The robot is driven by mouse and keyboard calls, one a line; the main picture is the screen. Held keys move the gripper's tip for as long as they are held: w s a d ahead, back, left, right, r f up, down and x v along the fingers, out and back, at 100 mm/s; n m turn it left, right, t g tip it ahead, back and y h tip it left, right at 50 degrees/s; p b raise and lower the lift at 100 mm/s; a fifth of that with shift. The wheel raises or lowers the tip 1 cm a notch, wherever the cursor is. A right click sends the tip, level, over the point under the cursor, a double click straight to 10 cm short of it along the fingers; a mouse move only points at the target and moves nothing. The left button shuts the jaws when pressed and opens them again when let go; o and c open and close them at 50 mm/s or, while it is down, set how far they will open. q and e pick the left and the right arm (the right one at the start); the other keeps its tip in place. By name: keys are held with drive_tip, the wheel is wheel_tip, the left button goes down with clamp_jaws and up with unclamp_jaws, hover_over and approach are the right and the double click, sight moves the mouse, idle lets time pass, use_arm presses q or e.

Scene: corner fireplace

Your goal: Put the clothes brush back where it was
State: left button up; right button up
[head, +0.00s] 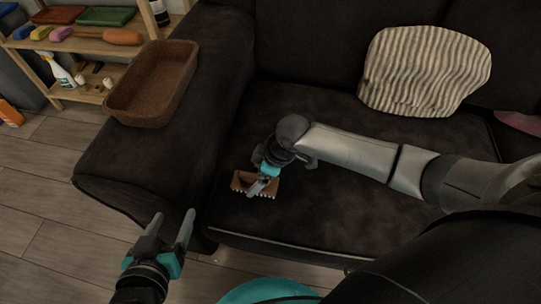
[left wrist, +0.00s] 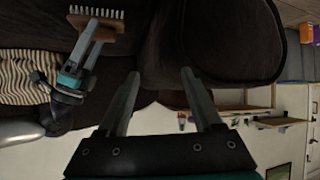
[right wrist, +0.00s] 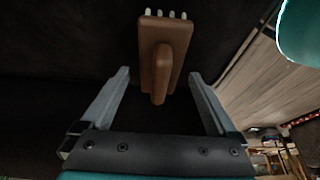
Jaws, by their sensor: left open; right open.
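The clothes brush (head: 240,183), brown wood with pale bristles, lies on the dark sofa seat (head: 330,215) near the left armrest. My right gripper (head: 262,187) is right at the brush and partly covers it in the head view. In the right wrist view the brush (right wrist: 167,40) has its handle pointing between my open fingers (right wrist: 160,74); I cannot tell whether they touch it. The left wrist view also shows the brush (left wrist: 97,24) at the right gripper. My left gripper (head: 174,217) is open and empty, above the floor in front of the armrest.
A brown woven basket (head: 125,108) stands on the armrest (head: 140,160). A striped cushion (head: 425,70) leans on the sofa back. A wooden shelf (head: 85,47) at the left holds trays, brushes and a spray bottle (head: 60,72). Floor (head: 45,190) is clear left of the armrest.

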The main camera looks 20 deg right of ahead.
drive_tip(key=p+v, duration=0.1)
drive_tip(key=v, duration=0.1)
drive_tip(key=shift+s+d+r, duration=0.1)
drive_tip(key=shift+r, duration=0.25)
drive_tip(key=shift+p+v, duration=0.85)
drive_tip(key=shift+v, duration=0.15)
drive_tip(key=p+v, duration=0.2)
drive_tip(key=v, duration=0.1)
drive_tip(key=shift+r, duration=0.35)
drive_tip(key=s+a+m+t+p, duration=0.1)
drive_tip(key=s+a+m, duration=0.2)
drive_tip(key=s+a, duration=0.25)
use_arm(q)
drive_tip(key=s+a+f+g+y, duration=0.3)
drive_tip(key=s+a+f+g, duration=0.1)
drive_tip(key=s+a+g, duration=0.1)
drive_tip(key=shift+s+a+f+n+g, duration=0.2)
drive_tip(key=shift+a+f+n+g, duration=0.15)
drive_tip(key=shift+a+g, duration=0.65)
use_arm(e)
drive_tip(key=s+d+f+m+h, duration=0.1)
drive_tip(key=s+d+m+h, duration=0.2)
drive_tip(key=s+d+m, duration=0.3)
drive_tip(key=shift+s+d+f, duration=0.15)
drive_tip(key=shift+s+d, duration=0.2)
drive_tip(key=shift+s, duration=0.45)
use_arm(q)
drive_tip(key=shift+a, duration=0.1)
